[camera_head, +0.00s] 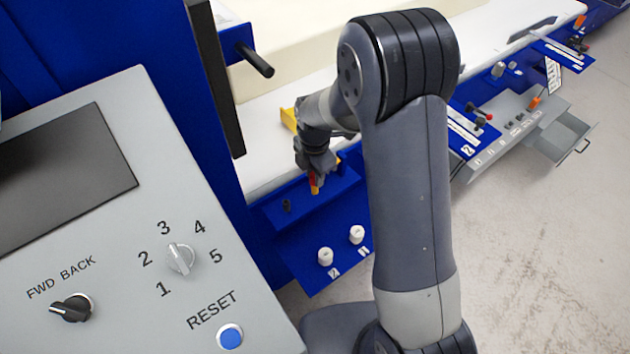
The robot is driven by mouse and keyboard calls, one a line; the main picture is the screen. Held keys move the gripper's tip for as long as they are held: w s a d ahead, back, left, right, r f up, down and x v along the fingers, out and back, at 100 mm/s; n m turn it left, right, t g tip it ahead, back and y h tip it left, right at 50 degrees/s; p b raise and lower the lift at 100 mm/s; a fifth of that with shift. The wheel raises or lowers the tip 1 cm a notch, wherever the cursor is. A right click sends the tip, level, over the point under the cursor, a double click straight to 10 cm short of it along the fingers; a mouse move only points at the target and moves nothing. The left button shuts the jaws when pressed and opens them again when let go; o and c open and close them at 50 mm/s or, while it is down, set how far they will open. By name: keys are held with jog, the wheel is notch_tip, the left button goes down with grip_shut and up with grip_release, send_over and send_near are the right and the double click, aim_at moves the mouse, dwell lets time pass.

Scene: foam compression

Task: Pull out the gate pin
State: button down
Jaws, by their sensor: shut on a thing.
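My gripper (317,172) is small and far off, over the blue ledge at the front of the machine, left of my upper arm. It is shut on a small orange-red piece, which I take for the gate pin (314,186). My fingers hide most of it, and I cannot tell whether its lower end sits in a hole or is free. A yellow part (289,117) shows just behind my wrist, at the edge of the white bed.
A grey control panel (120,210) with knobs and a blue RESET button (230,337) fills the lower left. Two white knobs (356,235) stand on the blue shelf. A black rod (256,62) juts out above. An open drawer (562,138) and bare floor lie right.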

jog(key=shift+r+p, duration=0.75)
jog(key=shift+r, duration=0.45)
dwell(0.3)
jog(key=shift+r+p, duration=1.65)
jog(key=shift+r, duration=0.85)
